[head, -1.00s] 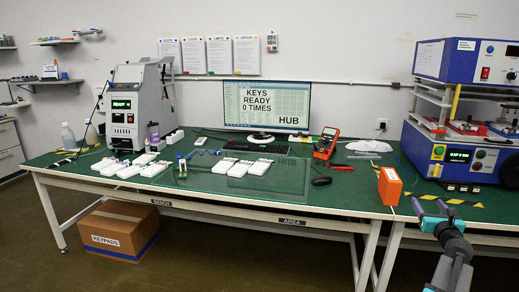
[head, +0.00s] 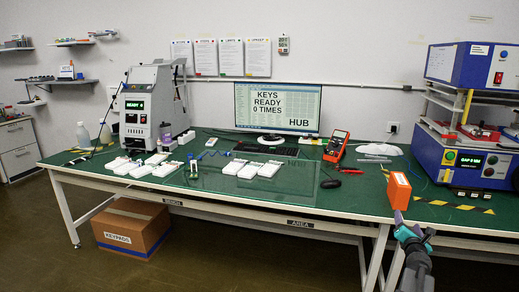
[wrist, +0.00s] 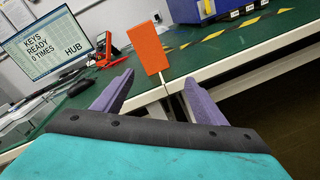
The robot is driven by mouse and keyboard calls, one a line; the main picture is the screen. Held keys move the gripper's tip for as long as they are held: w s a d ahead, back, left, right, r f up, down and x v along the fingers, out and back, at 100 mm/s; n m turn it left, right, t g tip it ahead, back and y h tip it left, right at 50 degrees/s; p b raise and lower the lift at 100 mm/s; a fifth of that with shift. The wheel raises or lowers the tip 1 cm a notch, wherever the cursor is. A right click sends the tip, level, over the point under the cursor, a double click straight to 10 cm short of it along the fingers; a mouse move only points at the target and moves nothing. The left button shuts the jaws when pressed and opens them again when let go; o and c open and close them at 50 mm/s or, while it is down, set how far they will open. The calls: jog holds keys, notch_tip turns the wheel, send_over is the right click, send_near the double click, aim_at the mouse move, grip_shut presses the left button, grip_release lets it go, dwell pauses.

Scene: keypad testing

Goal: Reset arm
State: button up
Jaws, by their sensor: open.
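My gripper (head: 408,226) is at the lower right of the head view, in front of the table's front edge. In the wrist view my gripper (wrist: 158,98) shows its two purple fingers spread wide apart, with nothing between them. An orange box (head: 399,191) stands on the green table top (head: 345,198) near the front edge, just beyond the fingers. The orange box also shows in the wrist view (wrist: 147,47), ahead of the gap between the fingers and apart from them.
White keypads (head: 231,167) lie in two groups on the table. A monitor (head: 278,108) reads "KEYS READY 0 TIMES HUB". A grey test machine (head: 148,110) stands at left, a blue press (head: 465,160) at right. A cardboard box (head: 130,228) sits on the floor.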

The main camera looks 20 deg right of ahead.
jog(key=w+a+f+m+g+y+p, duration=0.25)
jog(key=a+f+m, duration=0.35)
jog(key=a+f, duration=0.5)
jog(key=w+a+f+m+g+y+p, duration=0.1)
jog(key=w+a+f+m+g, duration=0.35)
jog(key=a+f, duration=0.75)
jog(key=s+a+f+m+g+y+p, duration=0.1)
jog(key=s+a+f+m, duration=0.2)
jog(key=a, duration=0.4)
jog(key=s+a+f+m+g+y, duration=0.1)
jog(key=s+a+f, duration=0.2)
jog(key=a+f, duration=0.25)
jog(key=s+a+f+m+g+y+p, duration=0.1)
jog(key=s+a+f+m+y, duration=0.1)
jog(key=s+a+f, duration=0.35)
jog(key=s+a+f+m+g+y+p, duration=0.1)
jog(key=s+a+g, duration=0.3)
jog(key=s+a, duration=0.7)
jog(key=s+a+f+m+g+y+p, duration=0.1)
jog(key=s+a+m+g+y+p, duration=0.1)
jog(key=s+a, duration=0.9)
jog(key=a+m+g+y, duration=0.1)
jog(key=a+m+g, duration=0.1)
jog(key=a, duration=0.3)
jog(key=shift+f, duration=0.35)
jog(key=shift+w+a, duration=0.1)
jog(key=shift+c, duration=0.4)
jog(key=c, duration=0.7)
jog(key=shift+c, duration=0.4)
